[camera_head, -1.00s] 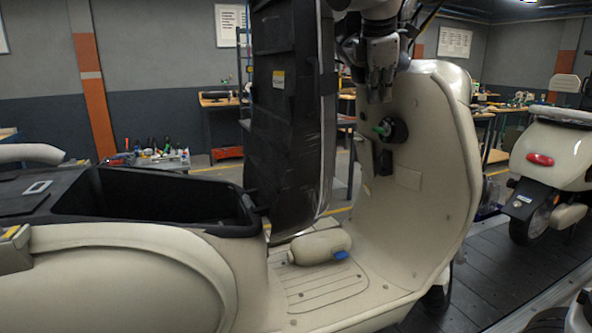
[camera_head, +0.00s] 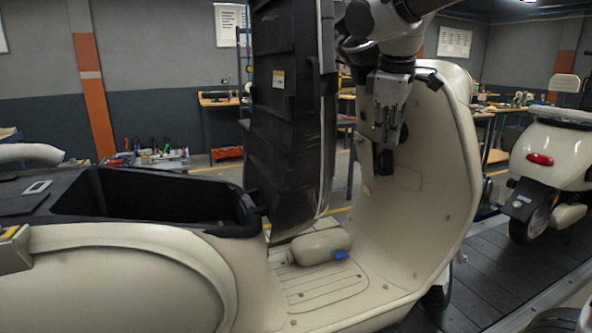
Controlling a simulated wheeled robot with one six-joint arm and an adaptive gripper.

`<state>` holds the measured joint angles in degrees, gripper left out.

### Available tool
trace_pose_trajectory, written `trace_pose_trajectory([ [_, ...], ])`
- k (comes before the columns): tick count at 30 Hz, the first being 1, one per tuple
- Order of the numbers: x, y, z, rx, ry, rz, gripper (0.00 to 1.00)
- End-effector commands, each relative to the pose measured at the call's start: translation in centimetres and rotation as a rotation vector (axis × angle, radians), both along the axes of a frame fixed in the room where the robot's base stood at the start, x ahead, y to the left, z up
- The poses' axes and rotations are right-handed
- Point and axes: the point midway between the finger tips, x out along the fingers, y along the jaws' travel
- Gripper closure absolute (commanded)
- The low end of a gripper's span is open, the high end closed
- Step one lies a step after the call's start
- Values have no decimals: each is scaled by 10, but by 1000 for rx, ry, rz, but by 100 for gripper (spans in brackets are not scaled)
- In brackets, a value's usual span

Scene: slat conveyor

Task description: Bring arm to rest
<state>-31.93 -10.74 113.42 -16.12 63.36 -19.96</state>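My gripper (camera_head: 383,150) hangs from my arm (camera_head: 388,25) at the top centre right, pointing down. It is in front of the inner side of the cream scooter's front shield (camera_head: 430,190). Its fingers are dark and small here, so I cannot tell whether they are open or shut, or whether they touch anything. The green-tipped part on the shield is now hidden or hard to make out behind the gripper.
The scooter's raised black seat (camera_head: 285,110) stands upright just left of my gripper. An open black storage bin (camera_head: 150,205) is at the left. A cream bottle-shaped part (camera_head: 320,246) with a blue end lies on the footboard (camera_head: 325,290). Another scooter (camera_head: 545,165) stands at the right.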

Motion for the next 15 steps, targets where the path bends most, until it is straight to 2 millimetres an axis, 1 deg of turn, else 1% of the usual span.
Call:
trace_pose_trajectory([
  [1,-22,-22,-16,59,15,-110,100],
  [2,-35,-33,-26,94,25,-178,100],
  [3,-52,-49,-39,142,35,-272,100],
  [5,-81,-73,-57,212,45,-412,100],
  [6,-101,-88,-70,255,51,-505,100],
  [8,-131,-110,-87,316,50,-632,100],
  [9,-149,-121,-98,347,48,-701,100],
  [12,-184,-145,-114,396,23,-813,100],
  [14,-197,-156,-117,411,-1,-859,100],
  [15,-201,-162,-114,419,-24,-882,100],
])
